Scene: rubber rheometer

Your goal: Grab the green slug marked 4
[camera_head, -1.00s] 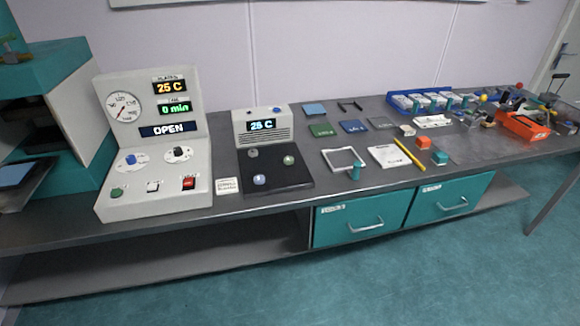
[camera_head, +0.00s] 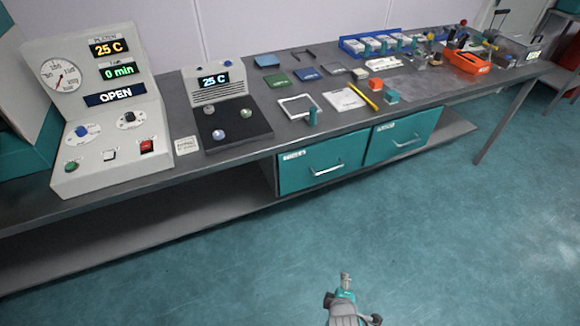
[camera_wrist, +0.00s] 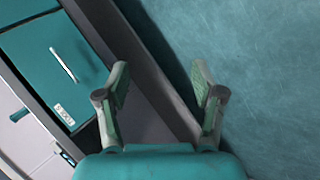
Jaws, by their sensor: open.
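A bluish slug (camera_head: 218,135) and a grey slug (camera_head: 208,109) sit on the same plate. Any number on the slugs is too small to read. My gripper (camera_head: 345,276) is over the floor, well in front of the bench and far from the slugs. In the wrist view its two fingers (camera_wrist: 160,80) are spread apart with nothing between them. No slug shows in the wrist view.
The press control box (camera_head: 105,110) stands left of the plate. Teal drawers (camera_head: 322,162) are under the bench (camera_head: 180,165). The floor before it is clear.

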